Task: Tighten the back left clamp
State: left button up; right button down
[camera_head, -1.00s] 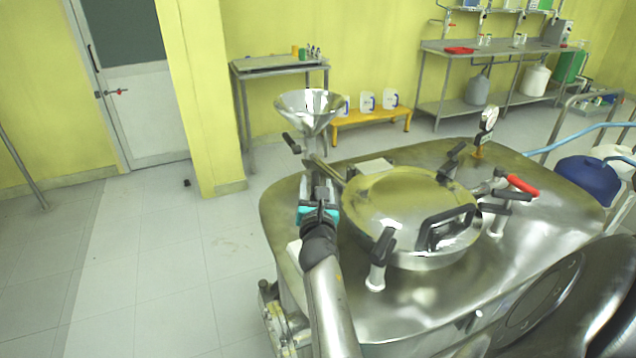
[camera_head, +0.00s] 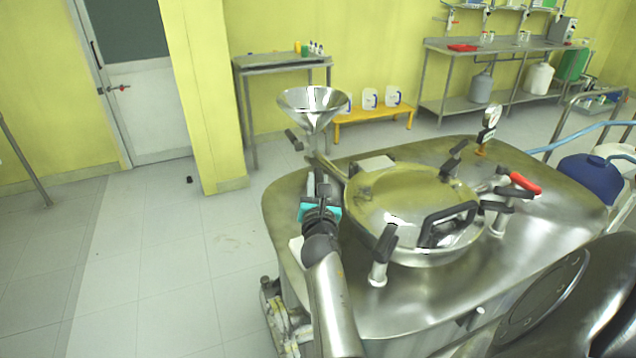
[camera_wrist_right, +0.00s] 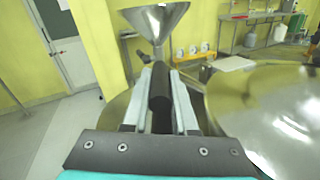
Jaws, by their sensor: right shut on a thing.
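The steel reactor (camera_head: 400,300) has a round domed lid (camera_head: 395,195) with black-handled clamps around its rim. My right gripper (camera_head: 318,180) is at the back left of the lid, below the funnel. In the right wrist view, its two pale fingers (camera_wrist_right: 160,90) are closed on the black handle of the back left clamp (camera_wrist_right: 160,87), one on each side. The handle points up between them. In the head view the gripper mostly hides this clamp. My left gripper is not in view.
A steel funnel (camera_head: 313,108) stands just behind the gripper. The front left clamp (camera_head: 382,255), the back right clamp (camera_head: 453,160) and a red-tipped handle (camera_head: 525,182) stick up around the lid. Open floor (camera_head: 160,270) lies to the left.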

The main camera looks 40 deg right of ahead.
dwell(0.8)
jog(key=shift+d+r+n+y+p, duration=0.1)
jog(key=shift+r+n+y+p, duration=0.2)
jog(key=shift+p, duration=0.4)
jog(key=shift+f+n+t+y+p, duration=0.1)
jog(key=shift+n+t+y+p, duration=0.2)
jog(key=shift+t+y+p, duration=0.25)
jog(key=shift+f, duration=0.1)
jog(key=c, duration=0.7)
grip_release()
jog(key=shift+f, duration=0.1)
